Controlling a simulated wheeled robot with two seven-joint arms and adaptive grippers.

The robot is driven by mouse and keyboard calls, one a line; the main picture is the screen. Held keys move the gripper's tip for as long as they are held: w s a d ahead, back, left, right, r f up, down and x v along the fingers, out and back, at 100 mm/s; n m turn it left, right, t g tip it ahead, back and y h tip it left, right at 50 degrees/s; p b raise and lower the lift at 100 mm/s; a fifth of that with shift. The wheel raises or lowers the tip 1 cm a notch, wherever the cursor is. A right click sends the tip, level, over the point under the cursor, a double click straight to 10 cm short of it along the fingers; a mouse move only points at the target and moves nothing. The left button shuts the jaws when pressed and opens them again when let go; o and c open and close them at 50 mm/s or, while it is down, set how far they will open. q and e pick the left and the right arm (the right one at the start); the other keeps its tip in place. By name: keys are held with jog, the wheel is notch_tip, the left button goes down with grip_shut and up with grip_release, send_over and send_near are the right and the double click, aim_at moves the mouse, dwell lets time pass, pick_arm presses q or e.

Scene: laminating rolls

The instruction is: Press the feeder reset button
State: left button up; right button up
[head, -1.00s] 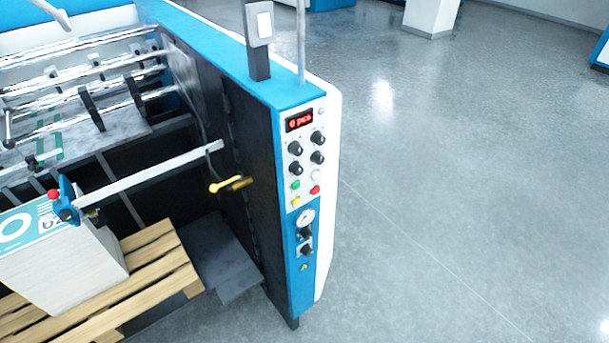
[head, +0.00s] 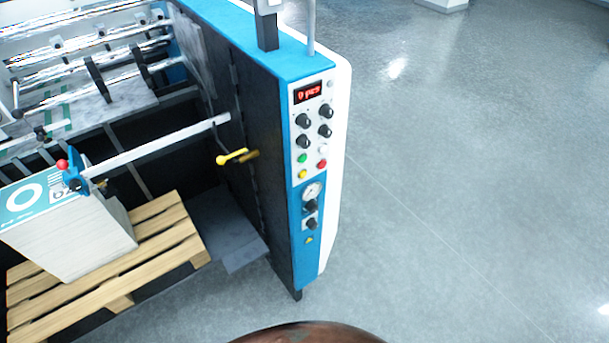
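The feeder's control panel (head: 310,130) faces me on the end of the blue and white machine. It carries a red digital display (head: 308,92), several black knobs and small round buttons. The buttons are green (head: 302,158), white (head: 322,150), red (head: 322,163) and yellow (head: 302,174). Their labels are too small to read, so I cannot tell which one is the reset button. A pressure gauge (head: 313,191) and two black knobs sit below them. Neither of my grippers is in view, and nothing touches the panel.
A paper stack (head: 70,240) stands on a wooden pallet (head: 165,255) at the left. A yellow-handled lever (head: 232,157) sticks out from the machine's dark side. A brown rounded surface (head: 310,334) shows at the bottom edge. The grey floor (head: 460,190) to the right is clear.

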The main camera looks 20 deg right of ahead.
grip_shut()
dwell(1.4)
